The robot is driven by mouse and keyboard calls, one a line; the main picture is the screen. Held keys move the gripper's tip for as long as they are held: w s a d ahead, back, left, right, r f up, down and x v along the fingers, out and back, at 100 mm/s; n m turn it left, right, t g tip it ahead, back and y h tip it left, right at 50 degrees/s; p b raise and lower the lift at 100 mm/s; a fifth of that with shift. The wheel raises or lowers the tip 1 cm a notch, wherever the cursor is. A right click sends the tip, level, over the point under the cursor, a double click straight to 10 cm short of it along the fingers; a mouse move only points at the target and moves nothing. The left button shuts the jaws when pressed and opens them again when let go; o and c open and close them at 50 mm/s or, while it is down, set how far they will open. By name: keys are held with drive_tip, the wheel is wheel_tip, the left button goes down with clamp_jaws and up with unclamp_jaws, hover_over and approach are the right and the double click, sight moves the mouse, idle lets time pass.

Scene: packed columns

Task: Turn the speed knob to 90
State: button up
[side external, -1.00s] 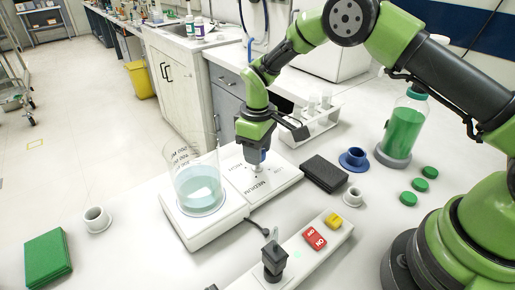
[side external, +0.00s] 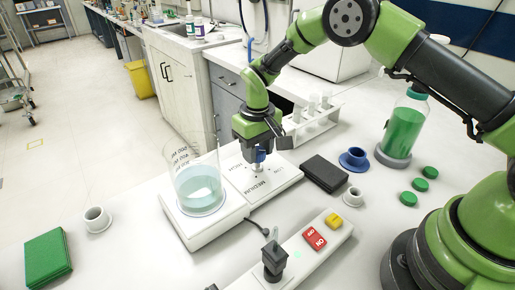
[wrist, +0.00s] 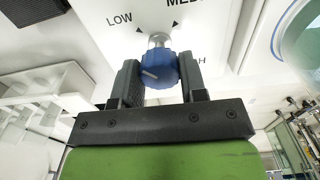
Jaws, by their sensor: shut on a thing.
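The blue speed knob (wrist: 158,72) is between the two fingers of my gripper (wrist: 160,80) in the wrist view. The fingers are shut on its sides. A pale line shows on the knob face; which mark it points at I cannot tell. The white panel (side external: 284,178) carries the words LOW, MEDIUM and HIGH. Small dark triangles stand by LOW and MEDIUM in the wrist view. In the side view my gripper (side external: 258,157) points down over the panel, with the knob (side external: 256,156) partly hidden between its fingers. No number 90 is readable.
A glass beaker (side external: 197,180) with pale blue liquid stands on the plate left of the panel. A tube rack (side external: 316,125) stands behind. A switch strip (side external: 294,258) lies in front.

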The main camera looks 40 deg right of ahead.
drive_tip(key=shift+w, duration=0.1)
drive_tip(key=o, duration=0.9)
drive_tip(key=shift+r, duration=0.1)
wheel_tip(320, 180, up, 10)
drive_tip(key=shift+f, duration=0.1)
drive_tip(key=s+d+r+m+t+y, duration=0.25)
drive_tip(key=s+r+t, duration=0.25)
drive_tip(key=s+r, duration=1.25)
drive_tip(key=s, duration=0.2)
drive_tip(key=s+f+m+t, duration=0.1)
drive_tip(key=s, duration=0.2)
drive_tip(key=s+f+t, duration=0.1)
drive_tip(key=s, duration=0.2)
drive_tip(key=shift+s+d+m+h, duration=0.1)
drive_tip(key=shift+d+m+h, duration=0.15)
drive_tip(key=shift+d, duration=0.15)
